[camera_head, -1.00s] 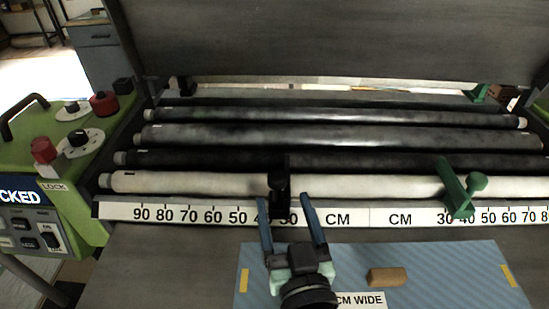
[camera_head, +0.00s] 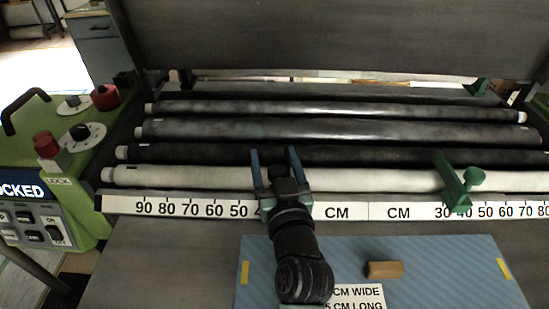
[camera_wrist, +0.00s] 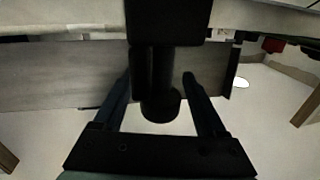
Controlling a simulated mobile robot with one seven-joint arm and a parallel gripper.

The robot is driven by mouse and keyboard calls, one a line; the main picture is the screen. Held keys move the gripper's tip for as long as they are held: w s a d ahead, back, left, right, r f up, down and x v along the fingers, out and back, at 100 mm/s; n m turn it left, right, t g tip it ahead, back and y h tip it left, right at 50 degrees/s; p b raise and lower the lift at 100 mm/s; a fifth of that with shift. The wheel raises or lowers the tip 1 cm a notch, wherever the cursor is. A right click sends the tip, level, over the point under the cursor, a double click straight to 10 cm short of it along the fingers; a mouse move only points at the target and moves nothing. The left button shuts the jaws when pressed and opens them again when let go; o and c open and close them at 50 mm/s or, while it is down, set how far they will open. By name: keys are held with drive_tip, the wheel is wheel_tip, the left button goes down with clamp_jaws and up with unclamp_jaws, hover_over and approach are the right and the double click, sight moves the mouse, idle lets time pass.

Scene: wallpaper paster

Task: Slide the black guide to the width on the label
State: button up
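The black guide (camera_head: 279,171) sits on the white roller above the left half of the scale, mostly hidden behind my gripper. In the wrist view the black guide (camera_wrist: 165,22) shows large, with its round knob (camera_wrist: 160,104) between my fingers. My gripper (camera_head: 275,153) is open, one finger on each side of the guide, with small gaps beside the knob. The white label (camera_head: 357,297) on the blue sheet reads "CM WIDE" and "5 CM LONG". Its leading digits are hidden behind my arm. The scale (camera_head: 185,206) shows 90 to 50 on the left; the lower marks are covered.
A green guide (camera_head: 460,187) stands on the right half of the scale near 40. A small brown block (camera_head: 384,269) lies on the blue sheet (camera_head: 450,275). The green control box (camera_head: 75,180) at left has knobs and a partly cut-off display ending "OCKED".

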clamp_jaws()
idle(1.3)
